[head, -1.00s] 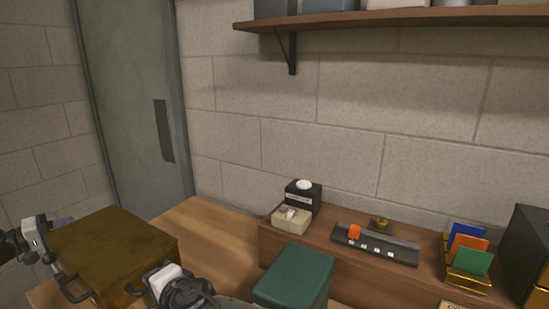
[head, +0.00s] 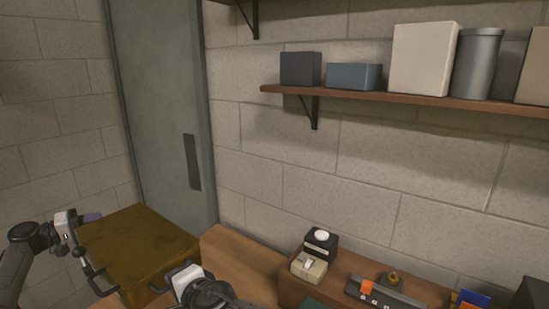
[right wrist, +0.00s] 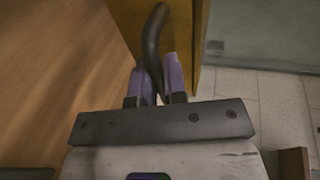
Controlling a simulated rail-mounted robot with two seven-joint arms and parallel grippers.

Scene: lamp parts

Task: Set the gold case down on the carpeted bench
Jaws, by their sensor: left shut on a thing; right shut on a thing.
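The gold case (head: 140,245) is a boxy, brownish-gold block at the lower left of the head view. My left gripper (head: 92,217) is at its left side, with a dark handle below; its grip on the case is partly hidden. My right gripper (head: 181,272) is at the near right side of the case. In the right wrist view, the purple fingers of my right gripper (right wrist: 158,80) are shut on a dark curved handle (right wrist: 154,35) of the case (right wrist: 201,40). The case's underside is hidden. I cannot make out a carpeted bench.
A wooden top (head: 240,262) lies right of the case. A raised ledge (head: 295,286) holds a black box with a white knob (head: 321,242), a small beige box (head: 309,267) and a dark tray (head: 385,297). A wall shelf (head: 400,97) is above. A grey-green door (head: 160,110) stands behind.

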